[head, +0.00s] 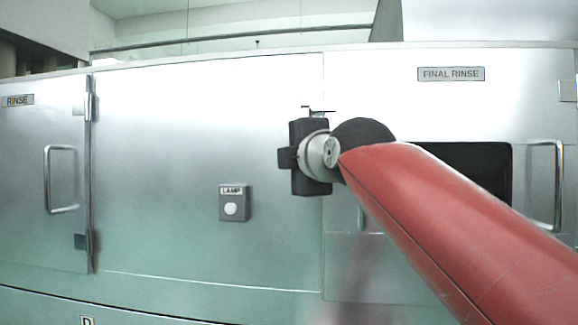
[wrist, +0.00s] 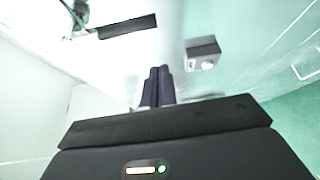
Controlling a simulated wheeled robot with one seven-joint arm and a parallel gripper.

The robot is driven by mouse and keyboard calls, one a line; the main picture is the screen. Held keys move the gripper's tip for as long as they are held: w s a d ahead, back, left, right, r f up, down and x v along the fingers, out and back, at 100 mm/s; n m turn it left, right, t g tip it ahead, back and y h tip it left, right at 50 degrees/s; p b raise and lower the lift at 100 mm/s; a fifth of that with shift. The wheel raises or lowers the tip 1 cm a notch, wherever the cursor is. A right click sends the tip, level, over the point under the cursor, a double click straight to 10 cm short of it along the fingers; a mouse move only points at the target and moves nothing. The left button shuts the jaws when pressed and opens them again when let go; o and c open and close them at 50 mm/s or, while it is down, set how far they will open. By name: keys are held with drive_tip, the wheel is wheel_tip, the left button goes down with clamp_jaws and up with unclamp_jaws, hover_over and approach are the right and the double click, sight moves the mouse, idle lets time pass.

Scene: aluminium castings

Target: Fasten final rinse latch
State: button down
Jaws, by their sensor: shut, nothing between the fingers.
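The final rinse door (head: 365,85) is the steel panel at the right of the head view, with a FINAL RINSE label (head: 451,74), a dark window (head: 485,165) and a bar handle (head: 558,185). A small thin metal piece (head: 318,110) shows just above my gripper (head: 308,158) at the door's left seam; it may be part of the latch. My gripper hides the rest there. In the wrist view my gripper (wrist: 158,72) has its two dark fingers together, empty, pointing at the steel front. I cannot tell whether they touch anything.
A LAMP box (head: 233,203) with a round white button is on the middle panel; it also shows in the wrist view (wrist: 203,54). The rinse door (head: 62,235) with its handle (head: 47,180) is at the far left.

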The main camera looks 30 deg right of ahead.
drive_tip(key=s, duration=0.5)
drive_tip(key=shift+a+f, duration=0.1)
drive_tip(key=shift+a, duration=0.3)
drive_tip(key=s+a+f+m+g, duration=0.3)
drive_tip(key=s+f+m+g, duration=0.1)
drive_tip(key=f, duration=1.1)
drive_tip(key=s+a+f+m+g+y, duration=0.1)
drive_tip(key=s+a+f+m+g, duration=0.2)
drive_tip(key=f+m, duration=0.4)
drive_tip(key=s+a+f+m+g, duration=0.4)
drive_tip(key=s+f+m+g, duration=0.1)
drive_tip(key=f, duration=1.9)
drive_tip(key=shift+s+m+y, duration=0.4)
drive_tip(key=shift+s+m, duration=0.15)
drive_tip(key=shift+m, duration=0.15)
drive_tip(key=shift+a, duration=0.1)
